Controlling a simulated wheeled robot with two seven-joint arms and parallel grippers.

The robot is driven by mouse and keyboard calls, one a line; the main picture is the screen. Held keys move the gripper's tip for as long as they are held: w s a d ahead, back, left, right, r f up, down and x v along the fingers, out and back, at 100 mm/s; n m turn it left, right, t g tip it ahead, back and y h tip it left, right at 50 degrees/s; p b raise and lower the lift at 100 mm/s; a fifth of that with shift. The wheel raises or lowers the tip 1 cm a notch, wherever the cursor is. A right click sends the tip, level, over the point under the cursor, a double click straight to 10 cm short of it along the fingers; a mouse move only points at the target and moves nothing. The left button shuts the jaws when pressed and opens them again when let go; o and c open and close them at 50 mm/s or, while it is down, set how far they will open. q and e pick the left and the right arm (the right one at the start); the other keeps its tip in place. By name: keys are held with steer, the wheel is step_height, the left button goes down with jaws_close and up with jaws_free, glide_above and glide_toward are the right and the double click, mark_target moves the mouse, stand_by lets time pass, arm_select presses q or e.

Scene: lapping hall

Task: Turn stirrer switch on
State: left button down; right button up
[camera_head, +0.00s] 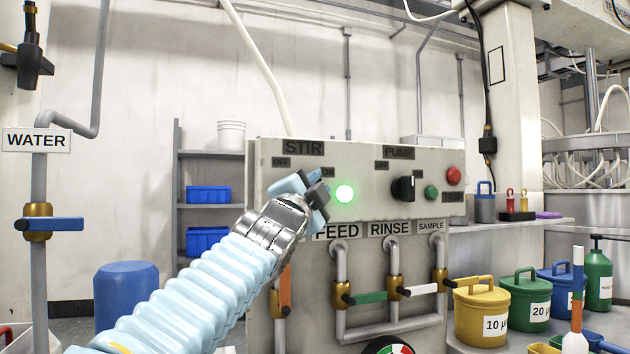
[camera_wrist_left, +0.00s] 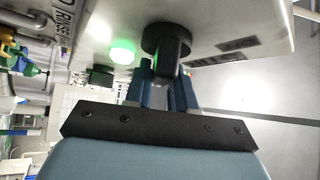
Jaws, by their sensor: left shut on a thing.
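The grey control panel (camera_head: 375,210) has a STIR label (camera_head: 303,148) at its upper left. My left gripper (camera_head: 314,187) is at the stirrer switch under that label, and its fingers hide most of the knob in the head view. In the left wrist view, the black knob of the stirrer switch (camera_wrist_left: 165,45) sits between the two blue fingers of my left gripper (camera_wrist_left: 165,78), which are shut on it. A green lamp (camera_head: 344,194) beside the switch glows; it also glows in the wrist view (camera_wrist_left: 122,51). My right gripper is not in view.
Right of the lamp are the black pump switch (camera_head: 403,188), a small green button (camera_head: 431,192) and a red button (camera_head: 453,175). Below the panel are pipes with coloured valve handles (camera_head: 368,297). Yellow (camera_head: 481,310) and green tubs stand at the right.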

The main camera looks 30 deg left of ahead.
arm_select(q)
steer(key=shift+h, duration=0.3)
steer(key=c, duration=1)
jaws_free()
steer(key=shift+c, duration=0.2)
steer(key=shift+f, duration=0.1)
steer(key=b+v, duration=0.5)
steer(key=v, duration=0.8)
steer(key=shift+s+d, duration=0.2)
steer(key=shift+s, duration=0.25)
